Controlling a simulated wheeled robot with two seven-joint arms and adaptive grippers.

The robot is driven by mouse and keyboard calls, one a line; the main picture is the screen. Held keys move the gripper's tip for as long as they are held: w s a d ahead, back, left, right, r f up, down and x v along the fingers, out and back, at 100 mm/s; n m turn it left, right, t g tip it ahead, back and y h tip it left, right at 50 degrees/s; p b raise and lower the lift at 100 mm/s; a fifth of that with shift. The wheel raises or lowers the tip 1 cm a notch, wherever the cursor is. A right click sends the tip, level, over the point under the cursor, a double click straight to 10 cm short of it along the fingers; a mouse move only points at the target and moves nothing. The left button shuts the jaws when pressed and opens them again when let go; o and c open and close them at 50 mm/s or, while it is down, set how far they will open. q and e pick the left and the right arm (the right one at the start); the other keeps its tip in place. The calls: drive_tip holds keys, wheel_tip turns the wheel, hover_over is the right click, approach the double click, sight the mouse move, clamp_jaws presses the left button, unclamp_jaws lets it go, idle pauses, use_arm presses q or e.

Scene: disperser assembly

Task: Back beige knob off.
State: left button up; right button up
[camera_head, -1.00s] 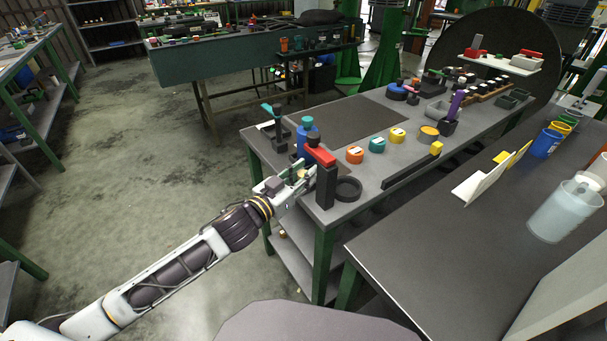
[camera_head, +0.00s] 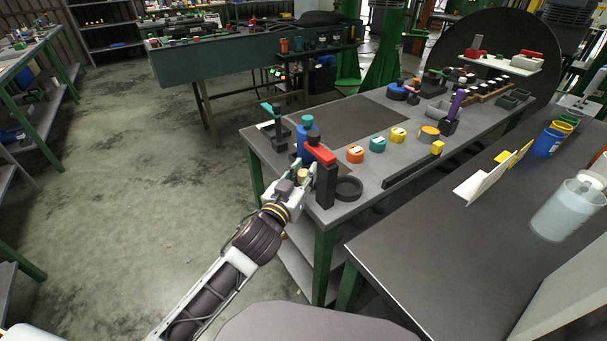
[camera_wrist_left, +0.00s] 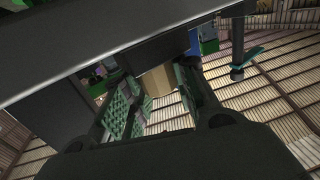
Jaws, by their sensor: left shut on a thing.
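The beige knob (camera_head: 302,174) is a small light-brown piece at the near-left side of a black upright stand (camera_head: 326,186) with a red top (camera_head: 319,154). In the left wrist view the beige knob (camera_wrist_left: 156,82) sits between the two green-padded fingers, under a dark part of the stand. My left gripper (camera_head: 305,177) is shut on the knob at the table's near-left corner. The fingers hide part of the knob, and I cannot tell how far it sits in the stand. My right gripper is not in view.
A black ring (camera_head: 348,187) lies right of the stand. A blue bottle-shaped part (camera_head: 306,136) and a teal-topped dark holder (camera_head: 277,124) stand behind it. Orange, teal and yellow round pieces line the table (camera_head: 365,188). Free floor lies to the left.

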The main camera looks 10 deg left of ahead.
use_arm(q)
drive_tip(key=shift+n+y, duration=0.4)
drive_tip(key=shift+y, duration=0.2)
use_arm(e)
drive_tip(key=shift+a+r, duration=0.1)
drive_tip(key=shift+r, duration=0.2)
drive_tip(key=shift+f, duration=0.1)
use_arm(q)
drive_tip(key=o, duration=1)
drive_tip(key=shift+o, duration=0.2)
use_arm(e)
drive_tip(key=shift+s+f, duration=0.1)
use_arm(q)
drive_tip(key=shift+m+h, duration=0.4)
drive_tip(key=shift+h, duration=0.2)
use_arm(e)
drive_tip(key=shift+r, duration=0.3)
use_arm(q)
drive_tip(key=shift+m+g+h+p, duration=0.45)
drive_tip(key=shift+m+h, duration=0.45)
drive_tip(key=shift+h, duration=0.5)
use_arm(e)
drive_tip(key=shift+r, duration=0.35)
use_arm(q)
drive_tip(key=shift+m+g+h, duration=1.45)
drive_tip(key=shift+m+h, duration=0.35)
drive_tip(key=shift+h, duration=0.6)
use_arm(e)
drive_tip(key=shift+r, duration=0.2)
